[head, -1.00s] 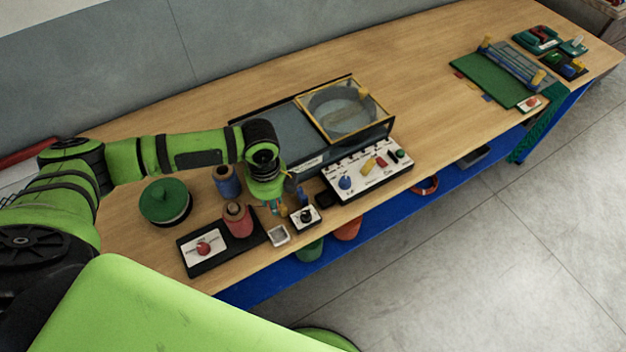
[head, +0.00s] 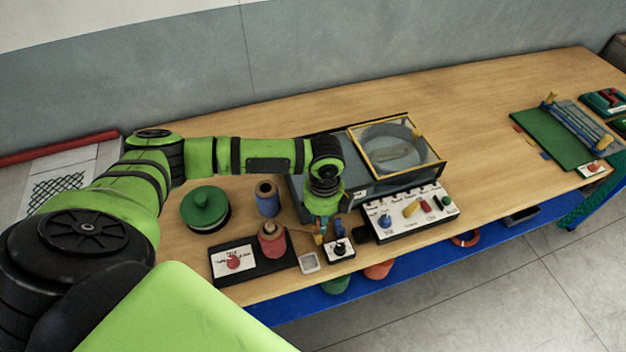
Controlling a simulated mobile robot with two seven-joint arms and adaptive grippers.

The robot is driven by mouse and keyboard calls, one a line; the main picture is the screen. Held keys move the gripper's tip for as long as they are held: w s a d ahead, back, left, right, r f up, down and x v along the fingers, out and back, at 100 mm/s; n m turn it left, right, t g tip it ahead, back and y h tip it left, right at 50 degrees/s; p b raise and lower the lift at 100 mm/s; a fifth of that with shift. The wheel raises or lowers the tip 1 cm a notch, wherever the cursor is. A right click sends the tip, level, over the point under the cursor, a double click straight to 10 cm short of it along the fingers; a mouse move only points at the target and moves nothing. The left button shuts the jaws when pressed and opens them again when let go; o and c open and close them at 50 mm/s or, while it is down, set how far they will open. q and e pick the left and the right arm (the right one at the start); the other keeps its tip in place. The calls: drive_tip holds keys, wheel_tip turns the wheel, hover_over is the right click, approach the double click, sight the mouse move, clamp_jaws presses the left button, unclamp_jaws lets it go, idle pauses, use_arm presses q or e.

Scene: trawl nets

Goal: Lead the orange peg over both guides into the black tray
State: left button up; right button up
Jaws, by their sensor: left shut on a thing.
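My left gripper (head: 322,231) points down at the bench's front edge, left of the panel with coloured knobs. It is shut on a small orange piece (head: 318,239), which I take for the orange peg; the fingers hide most of it. A small blue upright (head: 338,228), which may be one of the guides, stands just right of the fingers. I cannot make out a second guide. A small black item (head: 362,232), possibly the black tray, lies right of the blue upright. My right gripper is not in view.
A black-knob box (head: 340,250) and a small white tray (head: 310,263) lie in front of the gripper. A red spool (head: 271,240) and a blue spool (head: 267,199) stand to its left. A glass-topped tank (head: 395,150) stands behind. The bench's right-middle is clear.

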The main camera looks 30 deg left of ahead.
use_arm(q)
drive_tip(key=shift+w+d+f+b, duration=0.1)
drive_tip(key=shift+w+d+b, duration=0.7)
drive_tip(key=shift+w+b, duration=0.2)
drive_tip(key=shift+w+d+f+b, duration=0.1)
drive_tip(key=shift+w+d+b, duration=0.65)
drive_tip(key=shift+w+b, duration=0.2)
drive_tip(key=shift+w+d+b, duration=0.35)
drive_tip(key=shift+d+b, duration=0.35)
drive_tip(key=shift+d, duration=0.2)
drive_tip(key=shift+w+d+b, duration=0.4)
drive_tip(key=shift+d+b, duration=0.3)
drive_tip(key=shift+d, duration=0.25)
drive_tip(key=shift+w+d+b, duration=0.35)
drive_tip(key=shift+d+b, duration=0.35)
drive_tip(key=shift+d, duration=0.2)
drive_tip(key=shift+f, duration=2.2)
drive_tip(key=shift+f, duration=0.15)
drive_tip(key=o, duration=0.9)
